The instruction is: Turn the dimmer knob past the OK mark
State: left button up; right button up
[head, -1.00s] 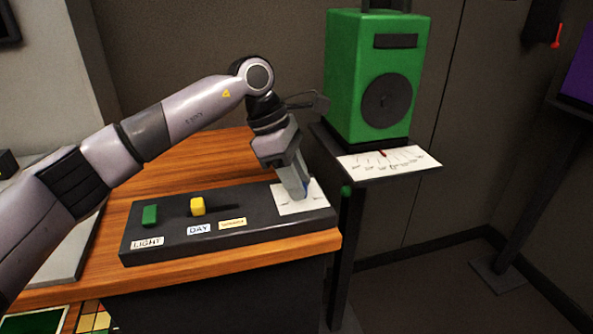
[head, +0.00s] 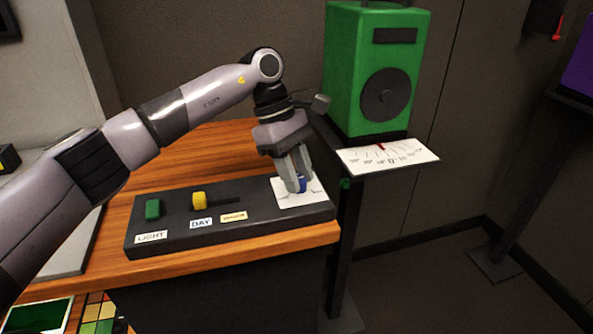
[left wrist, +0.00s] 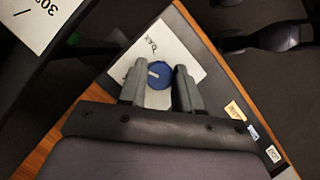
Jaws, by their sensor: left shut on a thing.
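The dimmer knob is a blue round knob (head: 302,186) on a white card (head: 284,199) at the right end of the black panel (head: 170,238). In the left wrist view the knob (left wrist: 159,74) shows a pale pointer line on its top, and the card (left wrist: 150,47) carries dark lettering. My left gripper (head: 298,185) points down over the card with its fingers on either side of the knob, shut on it. The fingers hide much of the knob in the head view. I cannot make out the OK mark. My right gripper is not in view.
Beyond the table's right edge, a green box (head: 345,75) with a black dial stands on a stand with a white scale card (head: 365,160).

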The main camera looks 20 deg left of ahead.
pick_arm(q)
jog(key=o, duration=1.1)
jog(key=shift+c, duration=0.2)
jog(key=v, duration=0.7)
jog(key=shift+r, duration=0.1)
